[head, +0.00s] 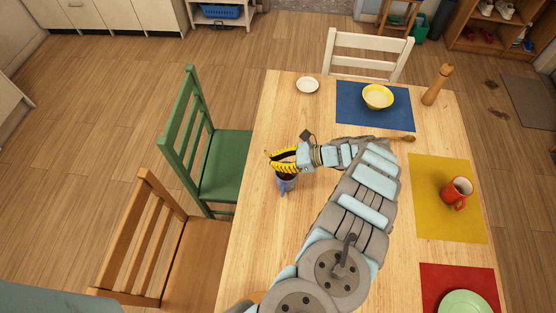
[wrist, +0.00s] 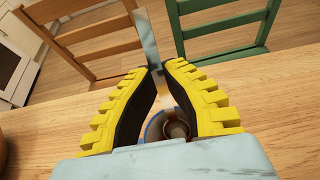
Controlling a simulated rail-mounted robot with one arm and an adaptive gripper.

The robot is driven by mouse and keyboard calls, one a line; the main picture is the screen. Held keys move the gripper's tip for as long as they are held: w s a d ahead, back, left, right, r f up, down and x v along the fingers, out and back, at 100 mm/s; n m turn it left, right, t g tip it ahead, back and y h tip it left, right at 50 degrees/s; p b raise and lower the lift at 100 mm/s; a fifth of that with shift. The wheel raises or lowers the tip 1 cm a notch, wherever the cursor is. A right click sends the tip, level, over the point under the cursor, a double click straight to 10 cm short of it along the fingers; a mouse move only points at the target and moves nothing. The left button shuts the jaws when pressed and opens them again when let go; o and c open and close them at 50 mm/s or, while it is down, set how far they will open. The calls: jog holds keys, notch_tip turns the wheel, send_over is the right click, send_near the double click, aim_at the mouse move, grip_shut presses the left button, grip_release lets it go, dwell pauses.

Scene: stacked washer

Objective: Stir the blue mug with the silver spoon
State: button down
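The blue mug (head: 287,184) stands upright near the left edge of the wooden table, partly hidden under my gripper (head: 270,156). In the wrist view, the rim and inside of the blue mug (wrist: 177,128) show between and below my yellow-padded fingers. My gripper (wrist: 165,68) is closed at its fingertips around the thin handle of the silver spoon (wrist: 149,38). The handle sticks up past the fingertips, and its lower part points down toward the mug's opening. I cannot tell how deep the spoon reaches. The spoon is not clear in the head view.
A wooden spoon (head: 402,138) lies right of my wrist. A red mug (head: 456,193) is at right. Green (head: 222,168) and brown (head: 180,258) chairs flank the left edge.

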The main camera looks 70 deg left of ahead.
aim_at(268, 154)
jog(key=shift+s+a+r+p, duration=0.2)
jog(key=shift+s+r+p, duration=0.15)
jog(key=shift+r+p, duration=0.65)
jog(key=shift+s+a+r+p, duration=0.15)
jog(key=shift+s+r+p, duration=0.25)
jog(key=shift+r+p, duration=0.6)
jog(key=shift+s+a+r+p, duration=0.2)
jog(key=shift+s+r+p, duration=0.15)
jog(key=shift+r+p, duration=0.6)
jog(key=shift+r, duration=0.1)
jog(key=shift+r+p, duration=2.1)
jog(key=shift+r, duration=0.4)
jog(key=shift+f, duration=0.1)
